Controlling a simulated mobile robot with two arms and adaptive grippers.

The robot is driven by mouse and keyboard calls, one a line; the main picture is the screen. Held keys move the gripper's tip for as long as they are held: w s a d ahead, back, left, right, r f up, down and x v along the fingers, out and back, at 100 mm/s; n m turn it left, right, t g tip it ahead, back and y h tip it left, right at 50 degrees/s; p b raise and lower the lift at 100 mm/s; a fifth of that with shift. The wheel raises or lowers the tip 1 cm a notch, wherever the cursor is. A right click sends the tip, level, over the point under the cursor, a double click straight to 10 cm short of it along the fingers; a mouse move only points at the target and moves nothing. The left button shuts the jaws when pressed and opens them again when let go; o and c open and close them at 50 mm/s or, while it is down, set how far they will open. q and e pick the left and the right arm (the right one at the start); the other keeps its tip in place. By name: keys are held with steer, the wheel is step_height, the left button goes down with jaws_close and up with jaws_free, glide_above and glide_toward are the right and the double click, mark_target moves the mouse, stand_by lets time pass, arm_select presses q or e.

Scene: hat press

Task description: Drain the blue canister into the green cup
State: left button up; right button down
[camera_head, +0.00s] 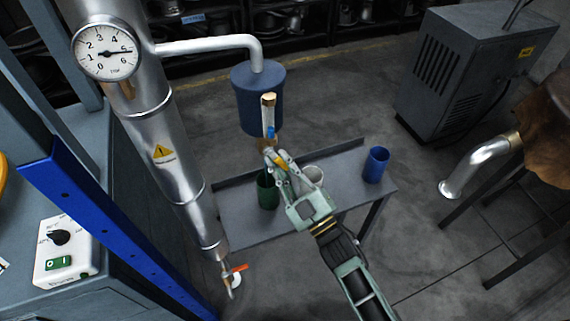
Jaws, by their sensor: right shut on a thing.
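The blue canister (257,88) hangs from a pale bent pipe above a grey bench. A light upright tube (268,112) runs down its front, with a small blue valve handle (270,133) at its lower end. My right gripper (274,157) reaches up from below right. Its fingers are shut just under the canister, at the valve, and seem to hold the valve handle; the fingers hide much of the contact. The green cup (267,192) stands upright on the bench below the valve, partly behind my gripper. Whether liquid flows cannot be seen. My left gripper is not in view.
A white cup (312,174) stands behind my gripper and a blue cup (376,164) at the right on the bench (240,226). A steel column with a gauge (106,48) and a red-handled tap (238,269) rises at left. A grey cabinet (460,75) stands back right.

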steer(key=m, duration=0.1)
steer(key=m+t, duration=0.1)
steer(key=shift+s+a+f+m+h+b, duration=0.15)
steer(key=shift+a+f+m+h+b, duration=0.15)
steer(key=shift+a+m+h+b, duration=0.1)
steer(key=shift+s+a+f+m+t+h+b, duration=0.15)
steer(key=shift+a+m+t+h, duration=0.25)
steer(key=shift+m, duration=0.75)
steer(key=shift+s+a+r+m+t+h+b, duration=0.2)
steer(key=shift+m+h, duration=0.4)
steer(key=shift+m, duration=0.5)
steer(key=shift+w+a+f+m+t+h+b, duration=0.15)
steer(key=shift+a+m+h, duration=0.3)
steer(key=shift+m, duration=0.7)
steer(key=shift+s+h, duration=0.15)
steer(key=shift+h, duration=0.1)
steer(key=c, duration=1.7)
jaws_free()
steer(key=v, duration=1.2)
steer(key=shift+d+f, duration=0.1)
